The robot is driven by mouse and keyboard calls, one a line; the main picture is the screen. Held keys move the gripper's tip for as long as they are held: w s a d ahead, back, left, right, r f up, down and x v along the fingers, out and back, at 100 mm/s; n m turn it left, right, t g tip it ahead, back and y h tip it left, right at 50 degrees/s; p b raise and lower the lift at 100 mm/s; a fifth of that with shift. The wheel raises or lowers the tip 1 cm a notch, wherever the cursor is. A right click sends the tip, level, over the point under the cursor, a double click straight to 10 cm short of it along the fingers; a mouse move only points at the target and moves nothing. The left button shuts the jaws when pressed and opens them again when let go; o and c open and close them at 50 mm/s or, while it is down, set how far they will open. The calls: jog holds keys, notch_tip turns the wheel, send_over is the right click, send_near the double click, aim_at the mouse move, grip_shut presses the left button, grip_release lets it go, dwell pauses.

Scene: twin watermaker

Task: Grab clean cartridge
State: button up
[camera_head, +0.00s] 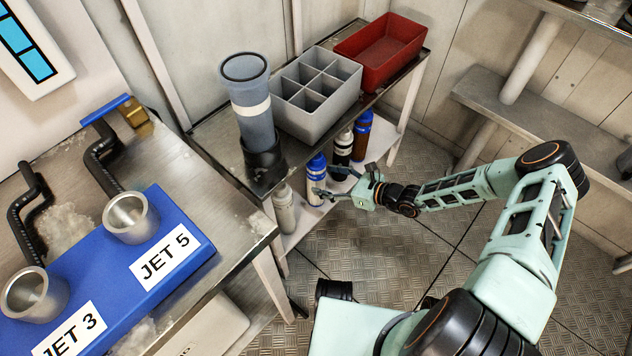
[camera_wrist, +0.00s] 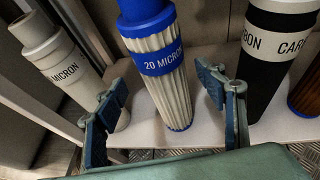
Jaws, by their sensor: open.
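Several filter cartridges stand upright on a low white shelf. The white pleated one with a blue top and blue band (camera_head: 316,178) reads "20 MICRON" in the wrist view (camera_wrist: 164,75). To its left is a grey cartridge (camera_head: 284,208) whose label ends in "MICRON" (camera_wrist: 62,62). To its right is a black and white "CARBON" cartridge (camera_head: 342,150), also in the wrist view (camera_wrist: 270,60). My gripper (camera_head: 324,182) is open at the blue-banded cartridge. In the wrist view its fingers (camera_wrist: 160,95) appear on either side of it; contact is not clear.
A brown, blue-topped cartridge (camera_head: 362,132) stands farther right. Above the shelf, a metal top (camera_head: 212,140) bears a blue-grey cylinder (camera_head: 255,115), a grey divided bin (camera_head: 312,117) and a red tray (camera_head: 384,72). A bench with a blue JET block (camera_head: 195,215) is at left.

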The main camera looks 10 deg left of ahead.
jog(key=b+x, duration=0.1)
jog(key=x, duration=0.3)
jog(key=shift+w+a+f+b, duration=0.2)
jog(key=shift+w+a+b, duration=0.1)
jog(key=shift+b, duration=0.1)
jog(key=shift+d, duration=0.1)
jog(key=shift+c, duration=0.2)
jog(key=c, duration=1.3)
